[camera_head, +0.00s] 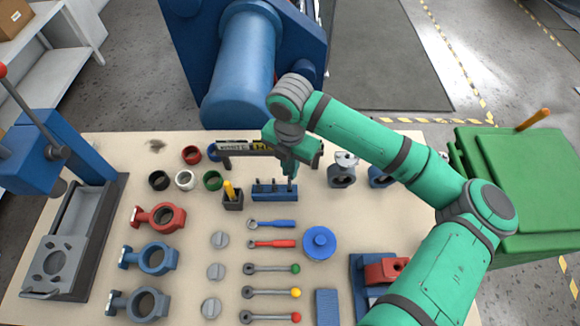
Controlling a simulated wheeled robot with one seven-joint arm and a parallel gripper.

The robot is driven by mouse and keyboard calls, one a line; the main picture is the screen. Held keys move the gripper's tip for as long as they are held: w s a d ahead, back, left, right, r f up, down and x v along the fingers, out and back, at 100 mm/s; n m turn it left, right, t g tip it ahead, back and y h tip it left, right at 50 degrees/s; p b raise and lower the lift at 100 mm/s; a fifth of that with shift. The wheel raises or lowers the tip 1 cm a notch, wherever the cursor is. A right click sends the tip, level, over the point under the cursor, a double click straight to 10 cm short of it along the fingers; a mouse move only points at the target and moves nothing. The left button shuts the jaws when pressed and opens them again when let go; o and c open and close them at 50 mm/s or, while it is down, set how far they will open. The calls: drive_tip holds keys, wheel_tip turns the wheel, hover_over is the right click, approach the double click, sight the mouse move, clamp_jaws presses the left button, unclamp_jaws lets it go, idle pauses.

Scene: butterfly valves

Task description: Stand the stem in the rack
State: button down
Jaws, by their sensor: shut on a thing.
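The rack (272,194) is a small blue block near the middle of the table, with short dark pins or holes along its top. My gripper (290,174) points down over the right end of the rack. It is shut on a thin, dark upright piece, which I take to be the stem (290,185). The stem's lower end is at the rack's right end. I cannot tell whether it is inside a hole or just above it. The fingers and wrist hide its upper part.
A black cup (233,201) with a yellow item stands left of the rack. A shelf-like sign frame (235,147) is behind my gripper. Blue (272,224) and red (272,244) wrenches lie in front. Valve bodies (342,172) stand to the right. A blue press (65,150) is at left.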

drive_tip(key=shift+f, duration=2.15)
idle(1.0)
drive_tip(key=c, duration=1.8)
unclamp_jaws()
drive_tip(key=shift+r, duration=3.5)
